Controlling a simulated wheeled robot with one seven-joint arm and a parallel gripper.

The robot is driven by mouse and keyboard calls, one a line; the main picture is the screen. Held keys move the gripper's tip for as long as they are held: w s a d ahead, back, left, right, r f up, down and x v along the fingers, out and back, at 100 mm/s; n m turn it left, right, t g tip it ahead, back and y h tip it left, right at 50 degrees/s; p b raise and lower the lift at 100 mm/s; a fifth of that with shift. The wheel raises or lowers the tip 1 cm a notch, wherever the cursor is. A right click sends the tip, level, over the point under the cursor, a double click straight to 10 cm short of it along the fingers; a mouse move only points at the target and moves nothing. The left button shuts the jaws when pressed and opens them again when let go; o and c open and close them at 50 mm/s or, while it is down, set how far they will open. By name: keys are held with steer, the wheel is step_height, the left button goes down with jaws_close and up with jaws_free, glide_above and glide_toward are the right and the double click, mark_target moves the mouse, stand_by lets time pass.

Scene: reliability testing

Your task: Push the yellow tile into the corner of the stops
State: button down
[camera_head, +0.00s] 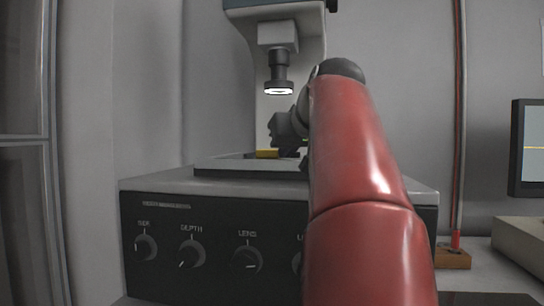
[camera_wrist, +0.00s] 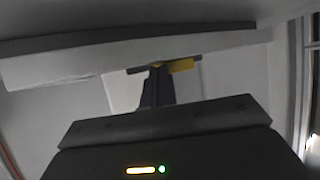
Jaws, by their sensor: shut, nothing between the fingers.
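The yellow tile (camera_head: 267,153) lies on the low flat plate (camera_head: 222,164) on top of the dark machine, below the lit lens. In the wrist view the yellow tile (camera_wrist: 183,65) shows right beside the tips of the dark fingers of my gripper (camera_wrist: 160,68). My gripper is shut and empty. I cannot tell whether it touches the tile. In the head view my gripper (camera_head: 289,151) is just right of the tile, partly hidden by my red arm. The stops and their corner cannot be made out in either view.
The lens head (camera_head: 279,80) hangs above the plate on a grey column and leaves limited height. The machine's front (camera_head: 200,238) carries several knobs. A monitor (camera_head: 527,147) and a wooden block (camera_head: 453,258) stand at the right.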

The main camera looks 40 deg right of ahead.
mark_target(277, 158)
steer(key=shift+r, duration=0.15)
steer(key=shift+w, duration=0.1)
stand_by(0.3)
steer(key=shift+w+d+p, duration=0.2)
steer(key=shift+w+p, duration=0.95)
steer(key=shift+w, duration=1.2)
steer(key=shift+s+r+p, duration=0.25)
steer(key=shift+r+p, duration=0.25)
steer(key=shift+r, duration=0.05)
steer(key=shift+s+r+p, duration=0.2)
steer(key=shift+r+p, duration=0.3)
steer(key=shift+r, duration=0.05)
steer(key=shift+s+a+r, duration=0.1)
steer(key=shift+s+r, duration=0.45)
steer(key=shift+r, duration=0.35)
